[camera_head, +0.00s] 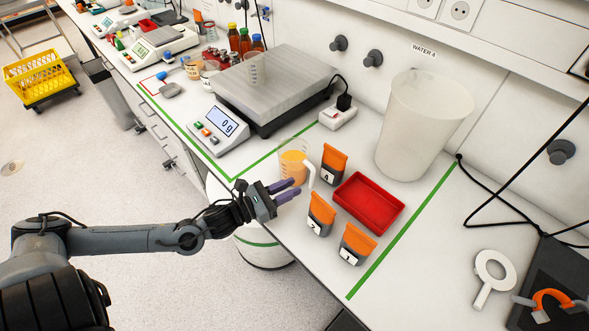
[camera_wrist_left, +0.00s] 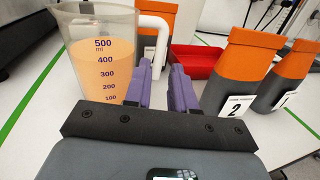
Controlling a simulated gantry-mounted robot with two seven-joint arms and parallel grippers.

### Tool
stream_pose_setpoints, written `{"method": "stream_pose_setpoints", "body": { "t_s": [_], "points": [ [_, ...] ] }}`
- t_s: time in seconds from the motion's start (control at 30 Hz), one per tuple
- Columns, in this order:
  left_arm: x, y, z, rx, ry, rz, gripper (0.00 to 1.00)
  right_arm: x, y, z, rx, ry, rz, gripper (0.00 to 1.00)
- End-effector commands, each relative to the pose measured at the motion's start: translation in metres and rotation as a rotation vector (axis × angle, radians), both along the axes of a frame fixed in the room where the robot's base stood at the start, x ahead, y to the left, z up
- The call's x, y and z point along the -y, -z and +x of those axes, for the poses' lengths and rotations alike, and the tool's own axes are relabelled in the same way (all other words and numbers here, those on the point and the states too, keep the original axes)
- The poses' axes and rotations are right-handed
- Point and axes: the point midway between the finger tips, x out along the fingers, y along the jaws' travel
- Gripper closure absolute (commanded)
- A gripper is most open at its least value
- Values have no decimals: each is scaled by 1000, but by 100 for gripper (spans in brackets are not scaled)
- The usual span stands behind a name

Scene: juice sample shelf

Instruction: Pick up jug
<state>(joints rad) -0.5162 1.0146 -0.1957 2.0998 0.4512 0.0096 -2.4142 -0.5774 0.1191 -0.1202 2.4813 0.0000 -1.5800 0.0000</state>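The jug (camera_head: 293,164) is a clear measuring jug with a white handle, part filled with orange liquid. It stands upright on the bench, inside the green tape lines. In the left wrist view the jug (camera_wrist_left: 100,70) is at the left, its handle (camera_wrist_left: 158,38) just beyond my fingertips. My left gripper (camera_head: 289,188) is at the bench's front edge, close to the handle, with purple fingers apart and nothing between them. The left wrist view shows a gap between the fingers (camera_wrist_left: 161,68). Whether they touch the handle is unclear. My right gripper is not in view.
A large white bucket (camera_head: 420,125) and a scale (camera_head: 270,88) stand behind.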

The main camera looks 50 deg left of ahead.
Motion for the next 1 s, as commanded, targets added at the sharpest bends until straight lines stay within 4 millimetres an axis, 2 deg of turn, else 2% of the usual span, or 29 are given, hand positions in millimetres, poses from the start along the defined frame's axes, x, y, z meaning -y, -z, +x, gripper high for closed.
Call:
{"method": "stream_pose_setpoints", "body": {
  "t_s": [0.2, 0.47, 0.83, 1.0],
  "points": [
    [5, 0, 20, 1, -1, -1, 75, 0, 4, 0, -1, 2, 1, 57],
    [7, 1, 28, -2, -1, 0, 75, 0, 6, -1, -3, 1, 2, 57],
    [16, 1, 65, 2, -3, -2, 75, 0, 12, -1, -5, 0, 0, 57],
    [19, 2, 73, -1, -1, -1, 75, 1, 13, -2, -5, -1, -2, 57]
  ]
}}
